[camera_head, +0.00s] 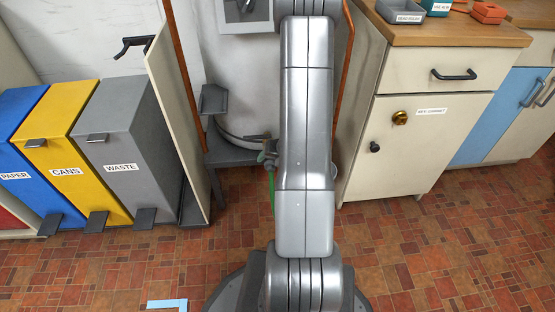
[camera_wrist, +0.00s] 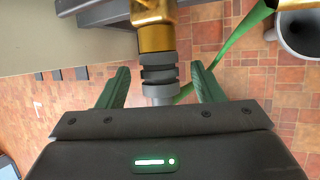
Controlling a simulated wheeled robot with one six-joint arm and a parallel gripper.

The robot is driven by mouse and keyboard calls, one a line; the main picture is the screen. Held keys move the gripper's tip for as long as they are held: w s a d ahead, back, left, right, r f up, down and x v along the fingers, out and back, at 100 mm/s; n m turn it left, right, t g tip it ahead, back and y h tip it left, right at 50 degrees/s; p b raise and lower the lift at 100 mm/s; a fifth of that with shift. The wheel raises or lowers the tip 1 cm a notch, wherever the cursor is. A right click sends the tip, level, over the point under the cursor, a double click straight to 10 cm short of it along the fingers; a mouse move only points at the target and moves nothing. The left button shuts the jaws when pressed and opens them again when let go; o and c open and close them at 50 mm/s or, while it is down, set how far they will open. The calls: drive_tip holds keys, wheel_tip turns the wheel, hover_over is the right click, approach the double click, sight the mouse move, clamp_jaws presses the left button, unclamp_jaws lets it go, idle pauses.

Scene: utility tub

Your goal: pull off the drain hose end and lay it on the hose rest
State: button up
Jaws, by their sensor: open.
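In the wrist view a grey ribbed hose end (camera_wrist: 158,75) sits on a brass fitting (camera_wrist: 155,36). It lies between the two green fingers of my gripper (camera_wrist: 160,70), which is open, with a visible gap on each side. A green hose (camera_wrist: 238,38) runs behind the grey end toward the upper right; it also hangs below my gripper in the head view (camera_head: 271,192). In the head view my arm covers most of my gripper and the fitting. A dark grey bracket (camera_head: 213,100) stands left of my arm; I cannot tell whether it is the hose rest.
A grey round-mouthed piece (camera_wrist: 300,35) is at the wrist view's upper right. In the head view a tall panel (camera_head: 176,105) and waste bins (camera_head: 122,135) stand left. A cabinet (camera_head: 400,140) with a brass knob stands close right. The tiled floor in front is mostly clear.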

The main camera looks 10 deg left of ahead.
drive_tip(key=shift+w+a+f, duration=0.1)
drive_tip(key=shift+a+f, duration=0.05)
drive_tip(key=shift+f, duration=0.15)
drive_tip(key=c, duration=1.1)
drive_tip(key=shift+s+d+b, duration=0.2)
drive_tip(key=shift+s+b, duration=0.1)
drive_tip(key=shift+s, duration=0.25)
drive_tip(key=shift+s+d+b, duration=0.15)
drive_tip(key=shift+s+b, duration=0.15)
drive_tip(key=shift+s, duration=0.25)
drive_tip(key=shift+s, duration=0.1)
drive_tip(key=shift+s+d+b, duration=0.2)
drive_tip(key=shift+s+b, duration=0.1)
drive_tip(key=shift+s, duration=0.3)
drive_tip(key=shift+s+d+b, duration=0.15)
drive_tip(key=shift+s+b, duration=0.15)
drive_tip(key=shift+s, duration=0.3)
drive_tip(key=shift+s, duration=0.15)
